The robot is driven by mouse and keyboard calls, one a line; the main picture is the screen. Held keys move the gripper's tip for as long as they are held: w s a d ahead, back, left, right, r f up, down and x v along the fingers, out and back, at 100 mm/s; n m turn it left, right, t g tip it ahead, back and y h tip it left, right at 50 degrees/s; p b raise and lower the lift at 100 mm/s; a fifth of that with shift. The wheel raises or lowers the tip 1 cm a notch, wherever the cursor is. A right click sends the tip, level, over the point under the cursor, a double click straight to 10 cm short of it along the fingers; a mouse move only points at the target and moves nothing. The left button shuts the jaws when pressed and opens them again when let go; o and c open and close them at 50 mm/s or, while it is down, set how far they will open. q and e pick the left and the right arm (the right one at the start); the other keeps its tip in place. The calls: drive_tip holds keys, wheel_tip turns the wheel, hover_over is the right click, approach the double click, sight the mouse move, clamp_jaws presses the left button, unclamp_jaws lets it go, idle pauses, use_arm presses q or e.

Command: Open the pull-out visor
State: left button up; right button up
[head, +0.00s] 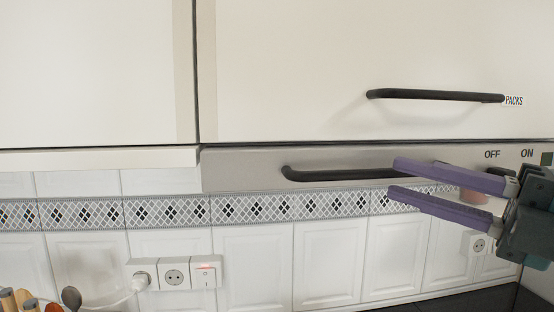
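The pull-out visor (242,170) is a grey panel under the white upper cabinet, with "OFF" and "ON" printed toward its right end. It looks pushed in, roughly flush below the cabinet front. Its long black bar handle (340,174) runs along it. My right gripper (394,179) comes in from the right with its two purple fingers apart. The upper finger covers part of the handle and the lower finger shows below it. I see nothing between the fingertips, and I cannot tell whether they touch the handle. My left gripper is not in view.
Below is a tiled wall with sockets and a switch (175,276), another socket (479,244), utensils (71,297) at lower left and a dark worktop (490,299).

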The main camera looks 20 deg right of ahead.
sight(386, 175)
drive_tip(key=shift+p+x, duration=0.65)
drive_tip(key=shift+x, duration=1.5)
clamp_jaws()
